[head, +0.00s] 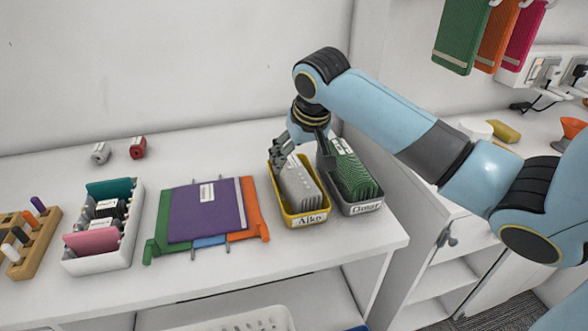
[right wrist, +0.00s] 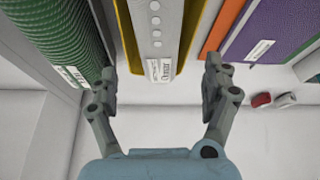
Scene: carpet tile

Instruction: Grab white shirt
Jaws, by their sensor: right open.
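No clearly recognisable white shirt shows. The closest match is a stack of whitish-grey folded pieces (head: 299,188), standing on edge in a yellow bin (head: 305,220) with a name label that seems to read "Aiko". My right gripper (head: 301,154) is open and empty above the back end of this bin. In the right wrist view my right gripper (right wrist: 160,72) has its fingers apart on either side of the yellow bin (right wrist: 126,35). The whitish-grey pieces (right wrist: 156,25) show between them; I cannot tell whether the fingers touch anything. My left gripper is not in view.
A grey bin (head: 363,209) of green patterned pieces stands close on the right. A purple folder (head: 207,212) on orange and green ones lies left. A white organiser (head: 101,262) and wooden rack (head: 32,244) stand farther left. The front table strip is clear.

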